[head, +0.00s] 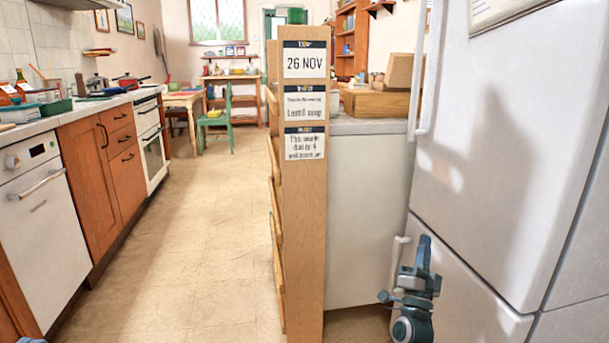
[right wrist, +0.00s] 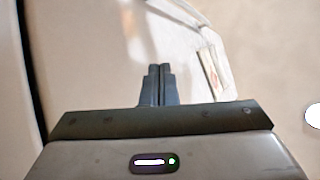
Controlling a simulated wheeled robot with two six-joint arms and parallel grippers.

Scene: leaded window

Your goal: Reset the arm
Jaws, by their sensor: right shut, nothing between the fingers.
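My right gripper (head: 423,258) is at the lower right of the head view, in front of the lower part of the white fridge (head: 500,130). It points upward and looks empty. In the right wrist view its two dark fingers (right wrist: 160,84) are together with nothing between them. A pale surface lies beyond the fingers there. My left gripper is not in view; only a small dark piece of my own body shows at the bottom left edge of the head view.
A wooden end panel (head: 303,220) with several cards stands in the middle, beside a grey-topped counter (head: 365,126). A white dishwasher (head: 45,235) and wooden cupboards (head: 90,170) line the left. The tiled floor (head: 190,240) between is clear, leading to a green chair (head: 216,118) and table.

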